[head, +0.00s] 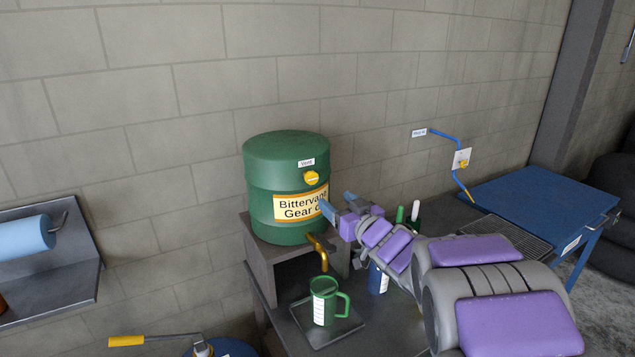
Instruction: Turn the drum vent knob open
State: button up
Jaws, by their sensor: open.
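The green drum (285,170) stands on a grey stand in the middle of the head view, with a yellow label reading "Bittervang Gear o…", its right end hidden by my gripper. The yellow vent knob (311,178) is on the drum's upper front, just under a small white "Vent" tag (306,163). My gripper (333,207) is open, with blue fingers in front of the drum's label. It is below and to the right of the knob and appears apart from it. Nothing shows between its fingers.
A brass tap (319,252) projects below the drum, above a green mug (325,302) on a dark tray (342,328). Bottles stand behind my arm. A blue-topped bench (545,205) is at right. A shelf with a blue roll (24,238) is at left.

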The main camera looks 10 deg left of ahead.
aim_at(308, 180)
jog(key=x, duration=0.7)
jog(key=b+x, duration=0.1)
jog(key=x, duration=0.5)
jog(key=shift+w+a, duration=0.1)
jog(key=shift+a, duration=0.4)
jog(key=shift+w+d+r, duration=0.1)
jog(key=shift+d+r, duration=0.05)
jog(key=shift+d, duration=1.3)
jog(key=shift+c, duration=0.6)
jog(key=shift+a, duration=1)
jog(key=c, duration=0.4)
jog(key=shift+w+d+f, duration=0.15)
jog(key=shift+d+f, duration=0.1)
jog(key=c, duration=0.5)
